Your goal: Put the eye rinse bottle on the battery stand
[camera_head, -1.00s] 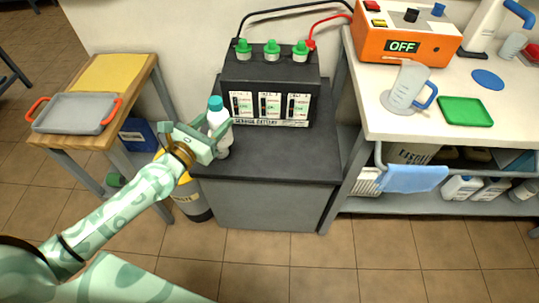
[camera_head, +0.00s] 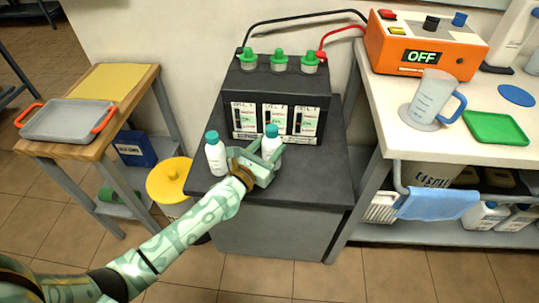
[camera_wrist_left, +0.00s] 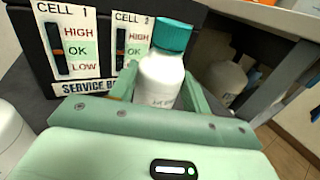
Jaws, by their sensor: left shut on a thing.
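A white bottle with a teal cap (camera_head: 271,144), which I take to be the eye rinse bottle, is upright between the fingers of my left gripper (camera_head: 262,163). The gripper is shut on it; the wrist view shows the bottle (camera_wrist_left: 160,79) too, its label not readable. Its base is hidden, so I cannot tell whether it touches the battery stand (camera_head: 300,190). It is over the stand's dark top, in front of the battery. A similar teal-capped bottle (camera_head: 216,155) stands on the stand's left part. My right gripper is not in view.
The black battery (camera_head: 240,90) with green caps fills the back of the stand. A side table with a grey tray (camera_head: 65,120) is at left, with a yellow-lidded bin (camera_head: 168,180) between. A white bench (camera_head: 400,140) is at right. The stand's front right is clear.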

